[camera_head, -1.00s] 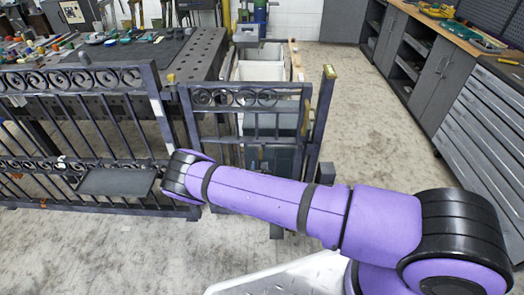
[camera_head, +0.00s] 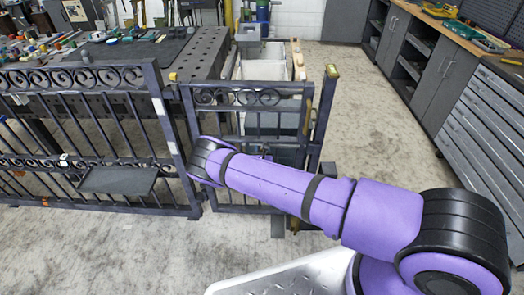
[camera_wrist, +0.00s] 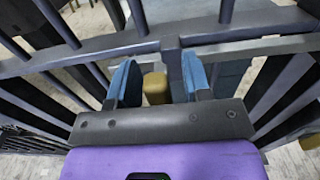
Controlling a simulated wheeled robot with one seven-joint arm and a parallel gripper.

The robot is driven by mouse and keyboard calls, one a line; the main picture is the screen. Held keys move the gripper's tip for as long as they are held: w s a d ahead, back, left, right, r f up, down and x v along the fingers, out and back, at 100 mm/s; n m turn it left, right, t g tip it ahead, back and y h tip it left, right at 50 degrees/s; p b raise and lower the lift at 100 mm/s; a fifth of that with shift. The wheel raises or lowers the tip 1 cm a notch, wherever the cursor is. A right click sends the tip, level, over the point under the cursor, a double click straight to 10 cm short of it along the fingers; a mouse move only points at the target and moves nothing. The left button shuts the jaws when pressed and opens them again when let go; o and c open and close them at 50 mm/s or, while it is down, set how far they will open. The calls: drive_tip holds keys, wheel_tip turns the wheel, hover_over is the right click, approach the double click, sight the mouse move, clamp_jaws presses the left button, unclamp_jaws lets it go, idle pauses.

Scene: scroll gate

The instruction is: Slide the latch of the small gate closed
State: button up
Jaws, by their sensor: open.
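The small gate (camera_head: 250,94), dark metal with scrolls along its top, stands between the wider fence panel and a dark post (camera_head: 326,110). Its bars also fill the wrist view (camera_wrist: 108,45). My gripper (camera_wrist: 157,72) is open, with its two blue fingers pointing at the gate's bars. A brass-coloured piece (camera_wrist: 155,88) shows between the fingers, with gaps on both sides; I cannot tell whether it belongs to the latch. In the head view my purple arm covers the lower gate, and my gripper is not clearly visible. The latch is not clearly identifiable.
A scrolled fence panel (camera_head: 80,78) with a small dark shelf (camera_head: 118,180) stands at the left. A workbench (camera_head: 190,55) with tools is behind it. Grey drawers and cabinets (camera_head: 480,115) line the right. The floor right of the post is clear.

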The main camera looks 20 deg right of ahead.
sight(275, 146)
clamp_jaws()
drive_tip(key=shift+s+d, duration=0.3)
drive_tip(key=shift+d, duration=0.6)
drive_tip(key=shift+s+d, duration=0.3)
drive_tip(key=shift+d, duration=0.65)
drive_tip(key=shift+s+d, duration=0.3)
drive_tip(key=shift+d, duration=0.6)
unclamp_jaws()
drive_tip(key=shift+d, duration=0.1)
drive_tip(key=shift+s+a, duration=0.25)
drive_tip(key=shift+s, duration=0.1)
drive_tip(key=v, duration=1)
